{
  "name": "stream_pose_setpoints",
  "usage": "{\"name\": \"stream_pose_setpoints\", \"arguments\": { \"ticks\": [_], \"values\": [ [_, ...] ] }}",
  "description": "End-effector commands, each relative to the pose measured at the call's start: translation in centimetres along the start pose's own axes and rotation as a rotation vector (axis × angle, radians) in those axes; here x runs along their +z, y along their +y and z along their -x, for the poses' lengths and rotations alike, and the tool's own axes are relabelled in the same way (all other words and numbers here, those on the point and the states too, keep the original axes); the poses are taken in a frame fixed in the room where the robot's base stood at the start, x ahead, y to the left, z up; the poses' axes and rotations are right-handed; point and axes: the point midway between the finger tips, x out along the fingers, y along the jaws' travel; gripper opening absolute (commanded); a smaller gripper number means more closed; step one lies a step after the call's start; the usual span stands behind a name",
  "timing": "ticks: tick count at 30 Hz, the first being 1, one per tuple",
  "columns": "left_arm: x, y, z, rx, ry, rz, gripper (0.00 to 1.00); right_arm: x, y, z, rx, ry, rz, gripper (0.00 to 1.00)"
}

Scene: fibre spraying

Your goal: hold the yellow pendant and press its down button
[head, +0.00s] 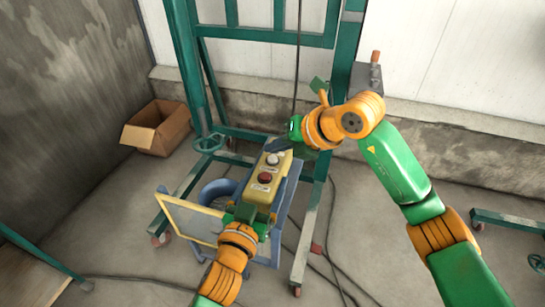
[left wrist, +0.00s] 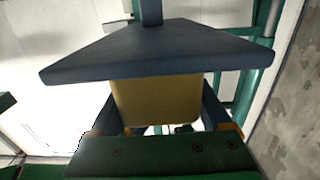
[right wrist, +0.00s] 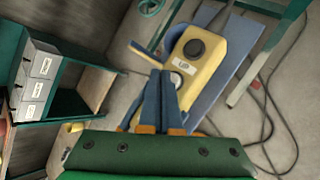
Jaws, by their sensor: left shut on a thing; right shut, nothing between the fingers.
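The yellow pendant (head: 258,192) is held at its lower end by my left gripper (head: 250,214). The head view shows a pale button and a red button on its face, each with a small label. In the left wrist view the pendant's yellow body (left wrist: 155,100) sits between the left fingers, against a dark blue plate. My right gripper (head: 283,146) is shut and empty at the pendant's upper end. In the right wrist view its closed fingertips (right wrist: 161,78) overlap the pendant beside a pale button (right wrist: 178,79); contact cannot be told. A dark button (right wrist: 195,48) and an "UP" label show above.
A blue stand with a yellow-edged panel (head: 190,222) is behind and beside the pendant. A green wheeled frame (head: 200,85) stands behind, with a cable hanging down. A cardboard box (head: 157,127) lies at the left. Cables run across the floor.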

Motion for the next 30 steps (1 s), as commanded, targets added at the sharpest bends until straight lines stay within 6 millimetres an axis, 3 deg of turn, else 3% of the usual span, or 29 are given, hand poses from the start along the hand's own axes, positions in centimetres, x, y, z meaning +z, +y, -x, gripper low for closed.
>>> {"name": "stream_pose_setpoints", "arguments": {
  "ticks": [30],
  "values": [
    [0.07,0.0,0.0,0.0,-0.002,0.0,0.0,-0.4,-0.48,-0.62,0.0,0.0,0.0,0.0]
  ]
}}
